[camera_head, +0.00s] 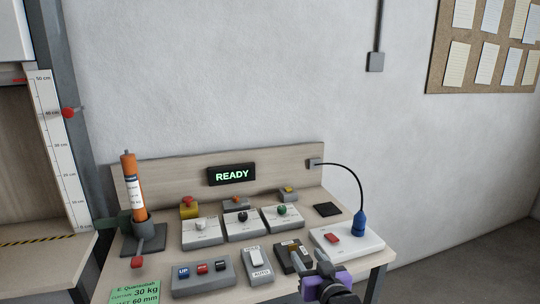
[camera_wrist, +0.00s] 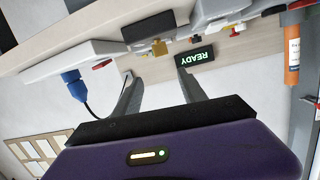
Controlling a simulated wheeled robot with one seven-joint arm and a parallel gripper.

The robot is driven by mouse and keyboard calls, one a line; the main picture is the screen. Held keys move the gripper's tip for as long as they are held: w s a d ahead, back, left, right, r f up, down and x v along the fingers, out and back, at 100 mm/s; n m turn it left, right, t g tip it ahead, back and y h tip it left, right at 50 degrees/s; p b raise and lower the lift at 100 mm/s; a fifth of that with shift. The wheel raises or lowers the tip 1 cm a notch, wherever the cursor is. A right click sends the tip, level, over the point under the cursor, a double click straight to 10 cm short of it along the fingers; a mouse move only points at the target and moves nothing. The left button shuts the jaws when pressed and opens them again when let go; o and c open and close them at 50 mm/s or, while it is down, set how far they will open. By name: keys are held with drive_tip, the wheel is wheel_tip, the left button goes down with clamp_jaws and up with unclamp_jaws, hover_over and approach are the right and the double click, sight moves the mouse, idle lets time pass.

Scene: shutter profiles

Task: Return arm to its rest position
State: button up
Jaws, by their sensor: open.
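My gripper (camera_head: 322,268) is at the lower right of the head view, above the front right part of the control desk (camera_head: 216,267). Its purple body shows there, partly cut by the bottom edge. In the wrist view the two grey fingers of my gripper (camera_wrist: 157,80) are apart with nothing between them. The wrist view is upside down and shows the desk's controls beyond the fingers. A dark box with a brass-coloured part (camera_head: 293,257) is just left of my gripper; the brass part also shows in the wrist view (camera_wrist: 160,47).
A lit READY sign (camera_head: 231,174) is on the back panel. A white box with a blue plug (camera_head: 359,224) and cable is at the right. Several button and switch boxes fill the desk. An orange cylinder (camera_head: 133,186) stands upright at left. Open floor lies right.

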drive_tip(key=s+d+f+h, duration=0.1)
drive_tip(key=s+d, duration=0.2)
drive_tip(key=s, duration=1.5)
drive_tip(key=s+d+f+m+h, duration=0.1)
drive_tip(key=s+d, duration=0.2)
drive_tip(key=s, duration=1.5)
drive_tip(key=s+d+h, duration=0.1)
drive_tip(key=s+d, duration=0.3)
drive_tip(key=s, duration=1.5)
drive_tip(key=shift+f+m+g+h, duration=0.3)
drive_tip(key=shift+f+m, duration=0.1)
